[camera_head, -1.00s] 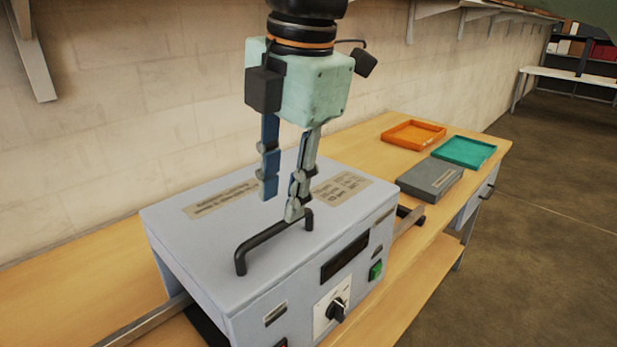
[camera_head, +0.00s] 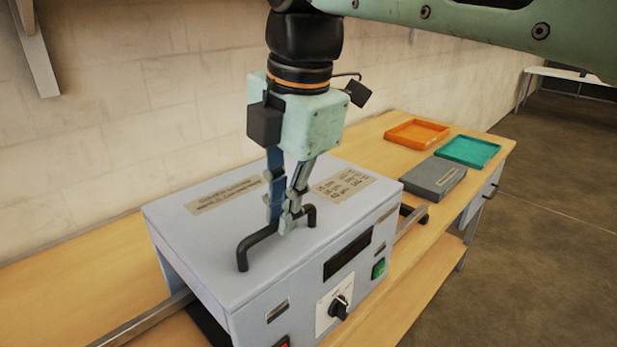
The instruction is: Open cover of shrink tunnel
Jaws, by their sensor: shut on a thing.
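The shrink tunnel is a light grey-blue box machine with a flat top cover (camera_head: 190,235) that lies level on it. A black bar handle (camera_head: 258,238) stands on the cover near its front edge. My gripper (camera_head: 281,222) points down from above, and its two fingers are closed around the handle near the handle's right part. The fingers hide a piece of the bar. The front panel carries a dark display (camera_head: 348,256), a black knob (camera_head: 339,307), a green switch (camera_head: 379,268) and a red switch (camera_head: 282,342).
The machine stands on a wooden bench (camera_head: 70,265) against a block wall. A grey box (camera_head: 436,179), a teal tray (camera_head: 467,153) and an orange tray (camera_head: 416,133) lie at the bench's far end. A metal rail runs out at both ends of the machine. A shelf bracket (camera_head: 33,50) hangs upper left.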

